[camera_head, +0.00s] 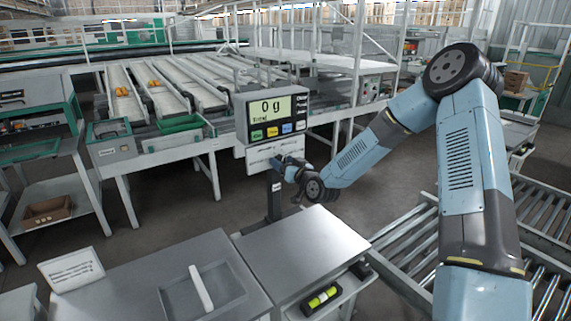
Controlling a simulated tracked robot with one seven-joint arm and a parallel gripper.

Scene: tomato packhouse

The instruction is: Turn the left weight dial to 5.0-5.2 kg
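A weighing display (270,118) reads "0 g" and stands on a dark post behind a bare steel scale platform (300,255). A pale panel (258,158) sits just below the display's coloured buttons. My arm reaches in from the right, and my gripper (279,163) is in front of this panel, small and dark. I cannot tell whether its fingers are open or shut, or whether they touch anything. No weight dial can be made out; the arm's end covers part of the panel.
A steel bench (130,285) with a recessed tray and a propped sign (72,270) is at front left. A yellow-green level (322,297) lies below the platform. Roller conveyors (405,240) run at right. Sorting lanes (125,95) with tomatoes are behind.

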